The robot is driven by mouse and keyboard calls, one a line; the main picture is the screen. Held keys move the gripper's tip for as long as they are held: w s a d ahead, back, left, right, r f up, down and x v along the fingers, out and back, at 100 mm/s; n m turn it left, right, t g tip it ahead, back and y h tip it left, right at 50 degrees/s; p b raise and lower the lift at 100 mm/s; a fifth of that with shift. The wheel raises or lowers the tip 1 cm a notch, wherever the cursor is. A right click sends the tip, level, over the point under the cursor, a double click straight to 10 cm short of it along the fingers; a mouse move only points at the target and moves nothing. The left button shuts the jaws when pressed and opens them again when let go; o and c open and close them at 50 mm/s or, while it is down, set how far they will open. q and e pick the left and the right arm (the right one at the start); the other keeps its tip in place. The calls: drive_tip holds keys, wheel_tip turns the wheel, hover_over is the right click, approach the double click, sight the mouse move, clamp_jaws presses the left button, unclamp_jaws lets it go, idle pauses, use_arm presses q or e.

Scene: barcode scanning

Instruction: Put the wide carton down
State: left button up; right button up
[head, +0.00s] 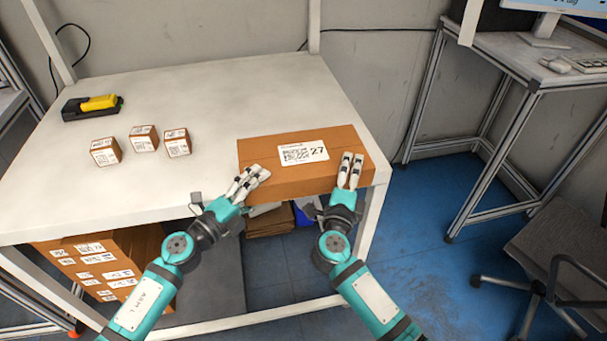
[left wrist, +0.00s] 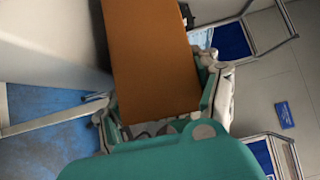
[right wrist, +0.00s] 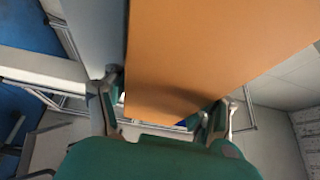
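The wide carton (head: 262,150) is a long brown box with a white label marked 27 on its upper face. It is at the front right of the white table (head: 220,100), its near side at the front edge. My left gripper (head: 250,183) is shut on the near side of the carton, left part. My right gripper (head: 350,168) is shut on the same side, right part. The carton fills the space between the fingers in the left wrist view (left wrist: 155,60) and right wrist view (right wrist: 190,60). Whether its underside touches the tabletop is hidden.
Several small labelled boxes, one here (head: 105,152), stand on the table's left half. A yellow and black scanner (head: 98,104) lies behind them. Labelled cartons (head: 120,262) are under the table. The tabletop behind the wide carton is clear.

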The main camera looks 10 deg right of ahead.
use_arm(q)
drive_tip(key=shift+o, duration=1.2)
drive_tip(key=f, duration=0.3)
drive_tip(key=shift+s+g, duration=0.3)
use_arm(e)
drive_tip(key=shift+o, duration=1.2)
drive_tip(key=f, duration=0.3)
drive_tip(key=shift+s, duration=0.2)
use_arm(q)
drive_tip(key=shift+s+a, duration=0.1)
use_arm(e)
drive_tip(key=shift+w+a+r, duration=0.15)
drive_tip(key=shift+r, duration=0.1)
use_arm(q)
drive_tip(key=s+a+r, duration=0.2)
drive_tip(key=s+a, duration=0.2)
drive_tip(key=a, duration=0.1)
drive_tip(key=shift+a+r, duration=0.3)
drive_tip(key=shift+a, duration=0.05)
use_arm(e)
drive_tip(key=v, duration=1.2)
drive_tip(key=shift+r, duration=0.35)
